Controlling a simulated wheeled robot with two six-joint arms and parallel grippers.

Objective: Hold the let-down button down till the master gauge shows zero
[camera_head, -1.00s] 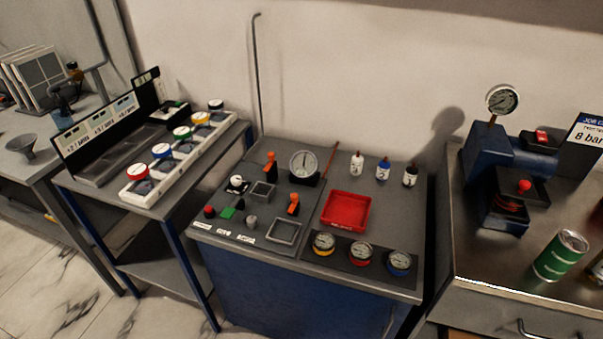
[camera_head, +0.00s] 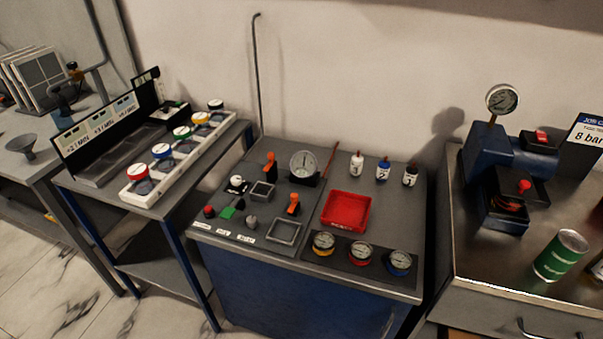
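A large white-faced dial gauge (camera_head: 303,164) stands upright at the back of the middle bench; its needle is too small to read. Another dial gauge (camera_head: 502,99) stands on the blue machine at the right, which also has a red knob (camera_head: 524,186). Neither of my grippers is in view.
The middle bench (camera_head: 230,256) also carries orange-handled levers (camera_head: 293,204), a red tray (camera_head: 347,211), small bottles (camera_head: 383,169) and three small gauges (camera_head: 361,254). A rack of coloured-rim gauges (camera_head: 162,165) stands at the left. A green can (camera_head: 560,256) stands at the right.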

